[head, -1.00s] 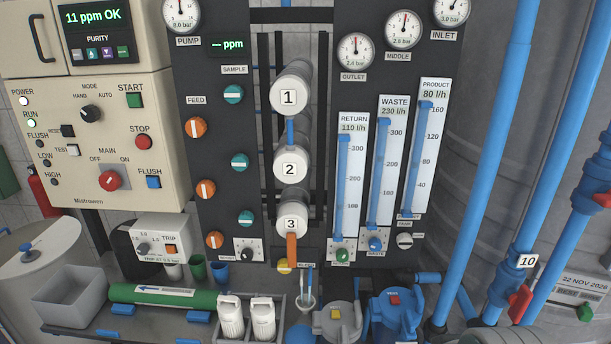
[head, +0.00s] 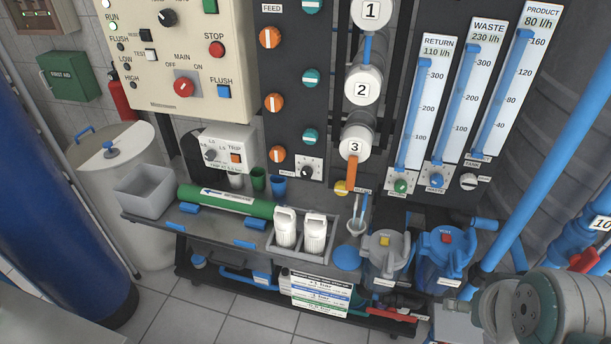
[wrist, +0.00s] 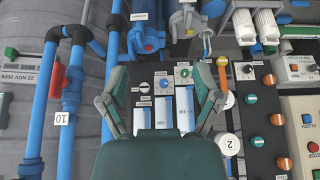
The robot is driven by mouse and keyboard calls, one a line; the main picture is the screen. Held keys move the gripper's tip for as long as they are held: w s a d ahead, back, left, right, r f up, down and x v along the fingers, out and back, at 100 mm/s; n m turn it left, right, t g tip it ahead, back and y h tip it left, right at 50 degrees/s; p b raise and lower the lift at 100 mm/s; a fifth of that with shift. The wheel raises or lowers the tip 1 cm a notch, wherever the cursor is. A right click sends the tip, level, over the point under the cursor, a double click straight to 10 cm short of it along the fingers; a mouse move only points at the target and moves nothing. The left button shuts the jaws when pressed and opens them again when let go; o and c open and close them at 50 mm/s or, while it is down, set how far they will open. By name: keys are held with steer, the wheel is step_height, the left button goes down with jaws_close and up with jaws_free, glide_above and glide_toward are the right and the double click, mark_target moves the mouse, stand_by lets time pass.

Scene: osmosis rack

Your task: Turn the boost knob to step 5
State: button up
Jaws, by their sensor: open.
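A small black knob (head: 307,172) on a white square dial plate sits low on the dark panel in the head view, right of the lowest orange valve knob. I take it as the boost knob; its label and step marks are too small to read. In the wrist view, which is upside down, it shows as a small dark knob (wrist: 247,69) right of my gripper. My gripper (wrist: 162,76) is open and empty, its two fingers spread before the flow meters, apart from the knob. The head view shows only part of my arm at lower right.
A shelf below the panel holds a green cylinder (head: 228,200), white bottles (head: 285,228) in a grey tray, and cups (head: 258,180). Blue pipes (head: 545,165) rise on the right. Floor in front is clear.

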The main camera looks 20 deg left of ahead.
steer(key=w+d+n+t+h, duration=0.15)
steer(key=w+n+h, duration=0.65)
steer(key=w, duration=0.9)
steer(key=n+t+y, duration=0.7)
steer(key=n+y, duration=0.4)
steer(key=n, duration=1.3)
glide_toward(307, 174)
steer(key=x, duration=1.1)
steer(key=shift+w+a+f, duration=0.1)
steer(key=shift+w+a, duration=0.05)
steer(key=shift+w, duration=0.05)
jaws_close()
